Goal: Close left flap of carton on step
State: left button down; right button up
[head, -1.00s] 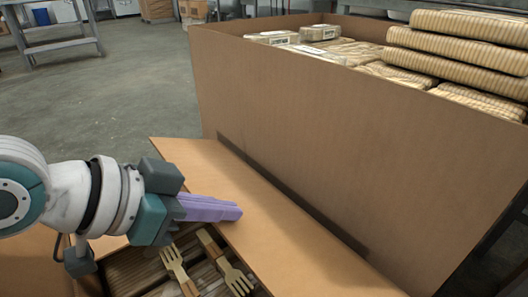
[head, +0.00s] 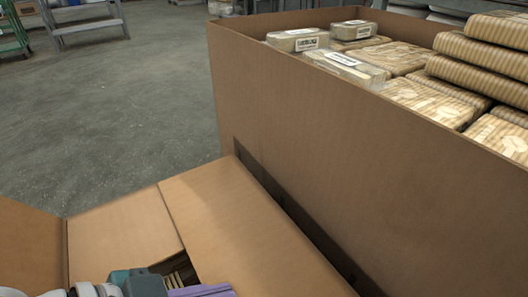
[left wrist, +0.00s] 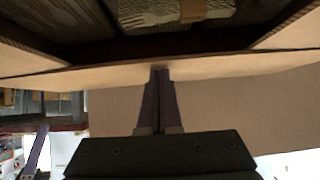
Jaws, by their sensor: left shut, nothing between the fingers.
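The carton (head: 66,240) stands open at the bottom left of the head view. Its left flap (head: 28,245) leans outward at the left edge. A far flap (head: 125,232) and a wide right flap (head: 240,225) also show. My left gripper (head: 205,290) is at the bottom edge, shut and empty, over the dark opening beside the right flap. In the left wrist view its purple fingers (left wrist: 160,75) meet at the edge of a cardboard flap (left wrist: 215,70); I cannot tell if they touch it. A thin purple strip at the lower left there may be my right gripper (left wrist: 35,150).
A large open carton (head: 330,150) full of wrapped packs (head: 400,60) stands close behind the right flap. A banded bundle (left wrist: 180,10) lies inside the carton in the left wrist view. Bare concrete floor (head: 130,120) lies beyond; metal steps (head: 85,20) stand far left.

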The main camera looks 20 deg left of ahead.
pick_arm(q)
notch_tip(320, 180, up, 20)
jog(key=p, duration=1.3)
pick_arm(e)
notch_tip(320, 180, up, 12)
jog(key=shift+s+d+r, duration=0.25)
jog(key=shift+s, duration=0.05)
